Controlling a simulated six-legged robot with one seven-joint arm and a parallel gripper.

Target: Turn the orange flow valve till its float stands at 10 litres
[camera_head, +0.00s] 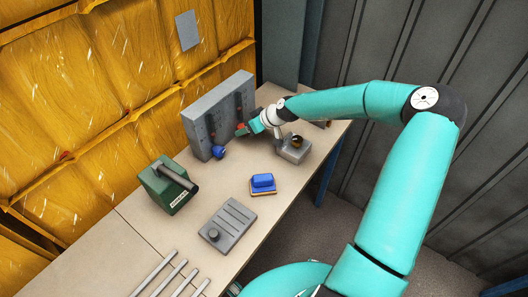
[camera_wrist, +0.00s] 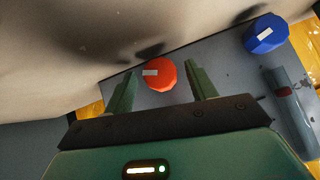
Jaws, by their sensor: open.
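The orange valve (camera_wrist: 159,74) is a faceted knob with a pale pointer mark on the grey panel, seen in the wrist view. My gripper (camera_wrist: 160,88) is open, with its two green fingers on either side of the knob in the picture; I cannot tell whether they touch it. In the head view my gripper (camera_head: 254,126) is at the panel's right part, with orange just in front of it. A flow tube (camera_wrist: 289,98) with a red float shows at the right of the wrist view. I cannot read a scale on it.
A blue valve (camera_wrist: 265,34) is on the same grey panel (camera_head: 198,135).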

